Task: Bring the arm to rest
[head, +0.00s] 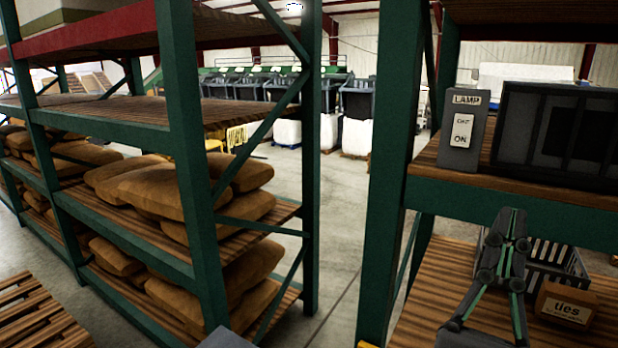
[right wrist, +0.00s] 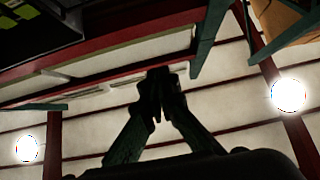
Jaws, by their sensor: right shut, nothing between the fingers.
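My right gripper (head: 512,222) is at the lower right of the head view, in front of the shelf rack on the right. Its fingers point upward and are closed together with nothing between them. In the right wrist view the closed fingertips (right wrist: 163,90) point up toward the roof and the underside of a shelf. Behind the gripper in the head view is a dark slatted crate (head: 560,262), partly hidden by it. My left gripper does not show.
A lamp switch box (head: 463,128) and a dark crate (head: 560,135) stand on the upper right shelf (head: 530,186). A box marked "ties" (head: 565,306) sits on the lower shelf. Brown sacks (head: 170,190) fill the left rack. Clear floor (head: 340,250) lies between the racks.

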